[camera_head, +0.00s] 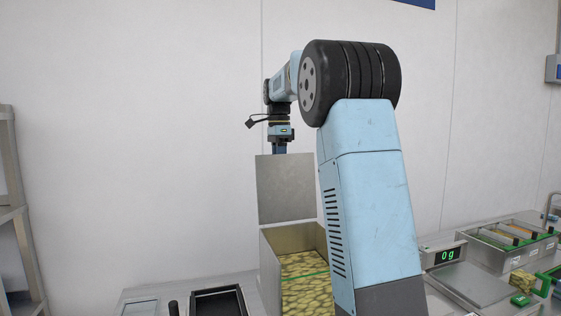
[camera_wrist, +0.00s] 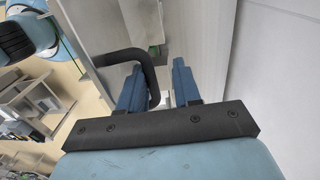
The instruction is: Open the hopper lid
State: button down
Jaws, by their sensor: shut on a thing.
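The hopper (camera_head: 268,268) stands in the middle of the head view, with a mass of yellowish pieces inside and a green line across it. Its lid (camera_head: 285,190) is a flat grey panel that stands roughly upright at the back of the hopper, so the mouth is uncovered. My gripper (camera_head: 279,150) points down at the lid's top edge; its fingertips are hidden behind the lid.
A scale (camera_head: 447,256) reading 0 g and a metal tray machine (camera_head: 500,247) stand at the right. A black-framed tray (camera_head: 218,301) lies left of the hopper. A metal rack (camera_head: 20,215) is at the far left. A plain wall rises behind.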

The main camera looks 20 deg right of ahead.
jog(key=shift+w+d+f, duration=0.2)
jog(key=shift+w+f, duration=0.1)
jog(key=c, duration=1.2)
grip_release()
jog(key=shift+w, duration=0.1)
jog(key=shift+o, duration=0.2)
jog(key=shift+w+f, duration=0.1)
jog(key=shift+f, duration=0.05)
notch_tip(320, 180, up, 14)
jog(key=shift+w, duration=0.35)
jog(key=shift+a, duration=0.1)
